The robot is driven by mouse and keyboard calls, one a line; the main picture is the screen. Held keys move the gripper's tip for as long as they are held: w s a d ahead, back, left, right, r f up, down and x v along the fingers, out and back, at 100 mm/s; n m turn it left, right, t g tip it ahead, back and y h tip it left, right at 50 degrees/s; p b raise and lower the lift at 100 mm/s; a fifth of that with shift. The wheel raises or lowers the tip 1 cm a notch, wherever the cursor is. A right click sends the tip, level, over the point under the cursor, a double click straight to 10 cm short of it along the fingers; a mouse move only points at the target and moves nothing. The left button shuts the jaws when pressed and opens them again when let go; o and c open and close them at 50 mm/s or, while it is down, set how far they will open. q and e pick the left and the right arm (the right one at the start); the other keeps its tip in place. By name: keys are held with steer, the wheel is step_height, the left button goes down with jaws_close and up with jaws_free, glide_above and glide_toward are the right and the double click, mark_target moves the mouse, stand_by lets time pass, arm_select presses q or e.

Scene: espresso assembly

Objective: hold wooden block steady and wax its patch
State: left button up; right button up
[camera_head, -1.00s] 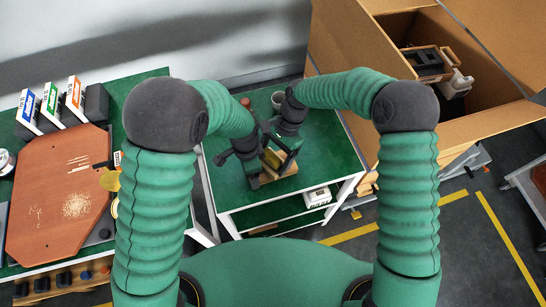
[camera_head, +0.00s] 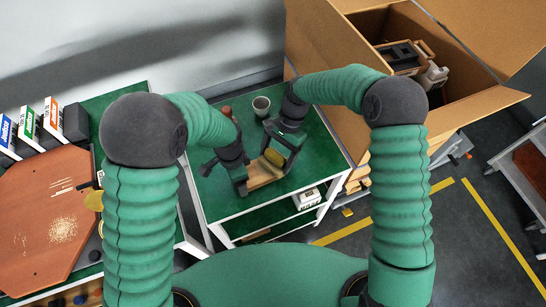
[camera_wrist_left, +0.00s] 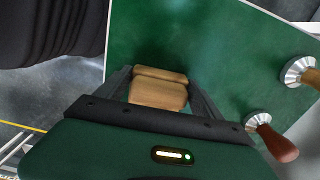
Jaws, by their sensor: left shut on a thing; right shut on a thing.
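The wooden block (camera_head: 261,177) rests at the front of the green table. In the left wrist view the block (camera_wrist_left: 158,94) sits between the two fingers of my left gripper (camera_wrist_left: 160,84), which is shut on it. In the head view my left gripper (camera_head: 241,183) is at the block's left end. My right gripper (camera_head: 279,158) is shut on a yellow piece (camera_head: 274,157), probably the wax, at the right part of the block. I cannot tell if it touches the block. The patch is hidden.
A grey cup (camera_head: 261,105) and a reddish handled tool (camera_head: 227,111) stand behind the grippers. The left wrist view shows two wood-handled metal tools (camera_wrist_left: 273,139) at the right. A cardboard box (camera_head: 340,105) borders the table's right. A brown board (camera_head: 40,215) lies on the left bench.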

mark_target(256, 173)
steer(key=shift+s+a, duration=0.25)
steer(key=shift+a, duration=0.5)
steer(key=shift+s+a, duration=0.25)
steer(key=shift+a, duration=0.5)
steer(key=shift+s+a, duration=0.25)
steer(key=shift+a, duration=0.4)
steer(key=shift+s+a, duration=0.25)
steer(key=shift+a, duration=0.4)
steer(key=shift+d, duration=0.1)
steer(key=shift+w+d, duration=0.3)
steer(key=shift+d, duration=0.4)
steer(key=shift+w+d, duration=0.25)
steer(key=shift+d, duration=0.45)
